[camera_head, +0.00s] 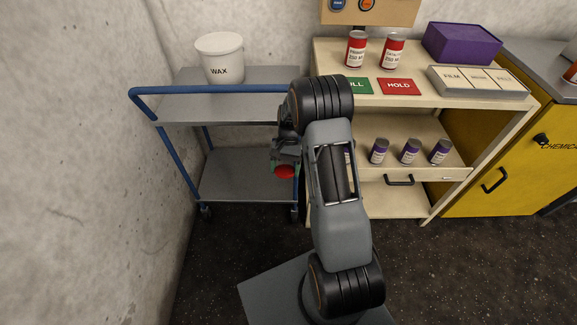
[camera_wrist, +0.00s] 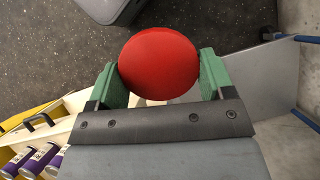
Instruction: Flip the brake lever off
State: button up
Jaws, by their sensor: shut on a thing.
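My gripper (camera_wrist: 158,78) has its two green fingers closed on either side of a smooth red rounded thing (camera_wrist: 158,62). The red thing also shows in the head view (camera_head: 286,171), below my gripper and in front of the blue-railed cart (camera_head: 247,187). I cannot tell whether it is the knob of the brake lever or a separate object. No lever arm or pivot shows; my gripper and arm hide part of this area.
A white wax bucket (camera_head: 220,58) stands on the cart's top shelf. A cream shelf unit (camera_head: 330,62) with red cans and purple-labelled cans is at right, beside a yellow cabinet (camera_head: 480,150). A concrete wall (camera_head: 80,160) closes the left. Dark floor is open in front.

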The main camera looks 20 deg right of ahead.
jog(key=shift+w+d+r+p, duration=0.1)
jog(key=shift+w+r+p, duration=0.25)
jog(key=shift+r, duration=0.25)
jog(key=shift+w, duration=0.1)
jog(key=o, duration=1)
jog(key=shift+o, duration=1.4)
